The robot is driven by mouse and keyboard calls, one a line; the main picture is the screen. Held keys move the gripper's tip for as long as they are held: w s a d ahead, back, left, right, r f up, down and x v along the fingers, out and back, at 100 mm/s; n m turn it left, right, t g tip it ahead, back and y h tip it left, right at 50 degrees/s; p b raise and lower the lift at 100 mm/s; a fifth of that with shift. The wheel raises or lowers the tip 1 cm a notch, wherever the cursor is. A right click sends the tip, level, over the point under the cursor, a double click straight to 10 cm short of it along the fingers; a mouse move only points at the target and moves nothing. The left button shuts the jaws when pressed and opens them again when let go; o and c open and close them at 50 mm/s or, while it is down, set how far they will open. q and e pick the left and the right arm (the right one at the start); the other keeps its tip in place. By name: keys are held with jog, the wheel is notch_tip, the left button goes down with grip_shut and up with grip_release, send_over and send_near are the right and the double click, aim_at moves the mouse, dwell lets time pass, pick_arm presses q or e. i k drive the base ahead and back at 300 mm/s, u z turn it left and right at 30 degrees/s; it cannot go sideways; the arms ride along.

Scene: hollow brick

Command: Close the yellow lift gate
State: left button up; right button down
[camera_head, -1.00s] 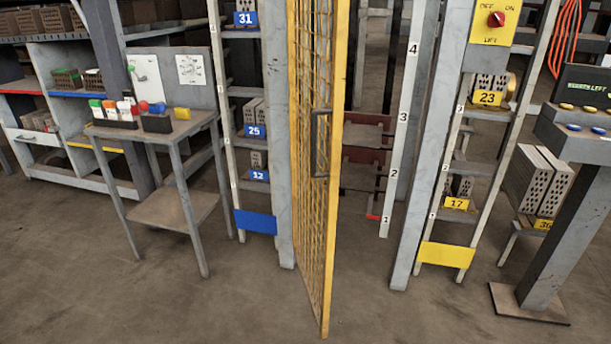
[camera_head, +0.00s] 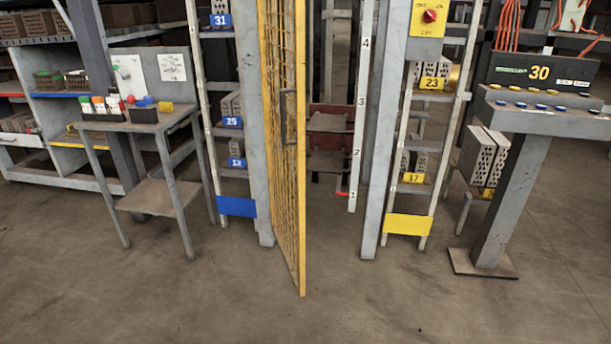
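The yellow lift gate (camera_head: 301,190) stands ajar in the middle of the view. It has a yellow frame with mesh, and its free edge swings out toward me. Its dark handle (camera_head: 288,118) is on the side near the free edge. The gate hangs by the left grey post (camera_head: 254,150), and the right grey post (camera_head: 377,150) stands across the opening. Behind the opening I see the lift's numbered strip (camera_head: 357,130) and a shelf. Neither of my grippers is in view.
A grey side table (camera_head: 150,203) with bottles and bins stands at left. A red-knobbed lift switch box (camera_head: 429,20) is on the right post. A grey console (camera_head: 510,165) showing 30 stands at right. The floor in front is clear.

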aim_at(299, 22)
jog(key=z, duration=0.25)
jog(key=i, duration=1.3)
jog(key=u, duration=0.95)
